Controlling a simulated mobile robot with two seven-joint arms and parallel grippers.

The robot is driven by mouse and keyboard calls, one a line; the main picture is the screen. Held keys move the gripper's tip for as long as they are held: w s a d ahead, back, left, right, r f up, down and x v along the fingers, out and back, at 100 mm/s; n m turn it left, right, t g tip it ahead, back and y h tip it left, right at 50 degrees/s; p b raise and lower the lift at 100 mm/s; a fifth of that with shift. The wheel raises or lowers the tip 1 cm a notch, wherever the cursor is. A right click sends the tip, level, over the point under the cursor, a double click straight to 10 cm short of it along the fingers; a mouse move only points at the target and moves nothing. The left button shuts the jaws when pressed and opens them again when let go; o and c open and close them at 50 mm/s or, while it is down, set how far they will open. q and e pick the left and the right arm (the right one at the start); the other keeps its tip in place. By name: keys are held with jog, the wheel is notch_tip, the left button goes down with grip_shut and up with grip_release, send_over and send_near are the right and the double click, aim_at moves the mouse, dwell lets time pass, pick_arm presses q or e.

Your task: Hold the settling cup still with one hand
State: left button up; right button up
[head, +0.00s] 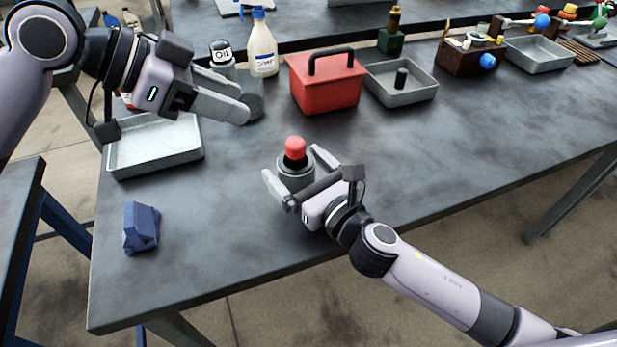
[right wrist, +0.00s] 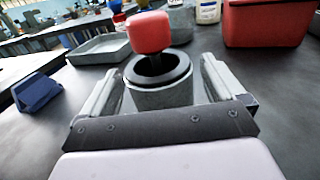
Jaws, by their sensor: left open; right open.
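A grey cup (head: 296,178) with a dark rim and a red knob (head: 295,148) on top stands upright on the table; I take it as the settling cup. My right gripper (head: 293,166) is open, with one finger on each side of this cup. In the right wrist view the cup (right wrist: 160,97) sits between the spread fingers, with gaps visible on both sides. My left gripper (head: 244,104) is open at the upper left, its fingertips by a grey cylindrical vessel (head: 254,100). The fingers partly hide that vessel, and I cannot tell if they touch it.
A jar marked OIL (head: 222,54) and a white soap bottle (head: 263,45) stand behind the left gripper. A grey tray (head: 154,165), blue cloth-like block (head: 141,228), red box (head: 325,84) and second tray (head: 402,97) surround the cup. The table's right middle is clear.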

jog(key=shift+w+a, duration=0.15)
jog(key=shift+w, duration=0.05)
jog(key=c, duration=1.3)
